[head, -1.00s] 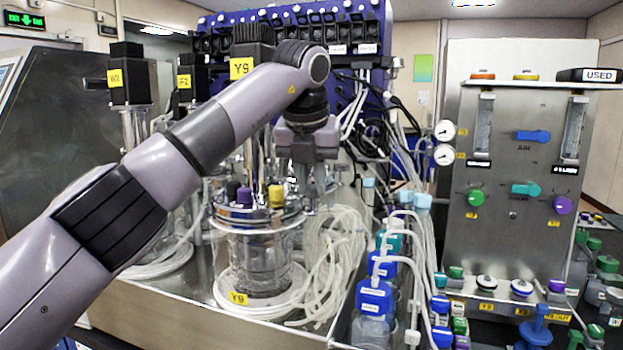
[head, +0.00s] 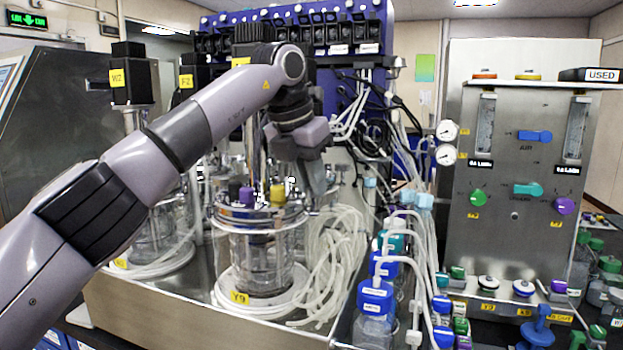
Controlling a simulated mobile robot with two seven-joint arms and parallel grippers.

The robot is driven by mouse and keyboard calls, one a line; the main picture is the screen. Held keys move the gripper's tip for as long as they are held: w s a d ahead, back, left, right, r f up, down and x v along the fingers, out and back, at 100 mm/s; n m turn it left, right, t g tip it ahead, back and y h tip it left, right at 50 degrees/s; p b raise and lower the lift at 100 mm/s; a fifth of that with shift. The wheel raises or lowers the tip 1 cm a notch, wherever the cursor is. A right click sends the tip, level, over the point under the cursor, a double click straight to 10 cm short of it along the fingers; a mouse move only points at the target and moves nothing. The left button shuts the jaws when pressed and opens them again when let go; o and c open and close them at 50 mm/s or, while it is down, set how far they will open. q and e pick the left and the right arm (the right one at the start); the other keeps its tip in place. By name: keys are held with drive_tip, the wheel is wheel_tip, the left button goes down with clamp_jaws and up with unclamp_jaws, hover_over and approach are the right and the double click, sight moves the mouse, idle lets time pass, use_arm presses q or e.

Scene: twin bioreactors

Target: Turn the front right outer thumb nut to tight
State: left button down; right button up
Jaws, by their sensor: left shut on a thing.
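The front glass bioreactor (head: 262,255) stands on the steel bench with a metal head plate (head: 235,215) on top and a yellow Y9 tag at its foot. My left gripper (head: 312,200) points down at the right side of that head plate, at its rim. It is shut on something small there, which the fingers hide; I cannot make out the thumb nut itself. Purple and yellow caps (head: 279,192) stand on the plate left of the gripper. My right gripper is not in view.
Coiled clear tubing (head: 335,262) hangs just right of the vessel. Blue-capped bottles (head: 375,298) stand in a row on the right. A steel gas panel (head: 520,225) with knobs is farther right. More reactors with black motors (head: 132,85) stand at the left.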

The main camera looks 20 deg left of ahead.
use_arm(q)
drive_tip(key=shift+a+m+h, duration=0.1)
drive_tip(key=shift+m+h, duration=0.2)
drive_tip(key=shift+m, duration=0.6)
drive_tip(key=shift+r, duration=0.1)
drive_tip(key=c, duration=1)
unclamp_jaws()
